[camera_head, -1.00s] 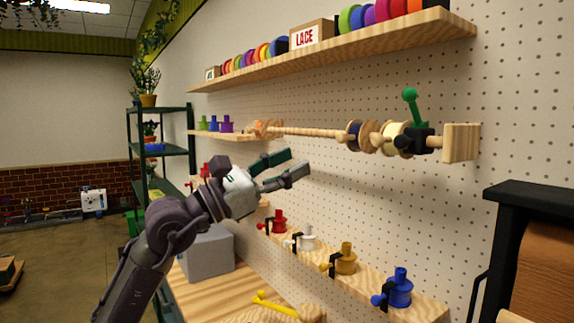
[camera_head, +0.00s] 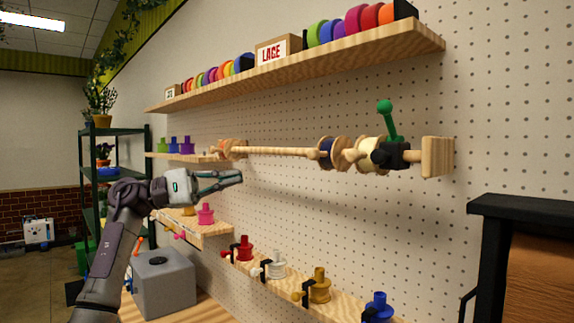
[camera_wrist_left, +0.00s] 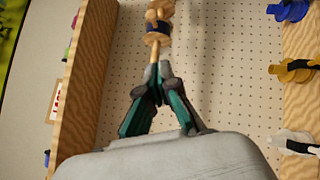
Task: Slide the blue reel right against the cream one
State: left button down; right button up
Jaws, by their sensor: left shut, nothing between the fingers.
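The blue reel (camera_head: 326,153) has pale wooden flanges and hangs on a horizontal wooden rod (camera_head: 280,151) in front of the pegboard. The cream reel (camera_head: 368,152) is on the same rod just to its right; I cannot tell whether their flanges touch. My left gripper (camera_head: 240,177) is shut and empty, below the rod and left of the blue reel, apart from it. In the left wrist view the shut fingertips (camera_wrist_left: 160,68) point toward the rod and the blue reel (camera_wrist_left: 157,28). My right gripper does not show.
A black clamp with a green-knobbed lever (camera_head: 390,150) sits right of the cream reel, before the wooden end block (camera_head: 436,157). A ribbon shelf (camera_head: 300,70) runs above; a lower shelf holds several coloured pegs.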

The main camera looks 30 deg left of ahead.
pick_arm(q)
jog(key=p, duration=0.7)
send_near(330, 154)
jog(key=shift+w+d, duration=1)
jog(key=shift+d, duration=0.15)
jog(key=shift+r+m, duration=0.3)
jog(key=shift+r, duration=0.15)
jog(key=shift+w, duration=0.15)
jog(key=d+b, duration=0.1)
jog(key=s+d, duration=0.1)
jog(key=d+b, duration=0.1)
jog(key=d, duration=0.1)
jog(key=shift+s+d+b, duration=0.1)
jog(key=shift+s+b, duration=0.2)
jog(key=shift+s, duration=0.05)
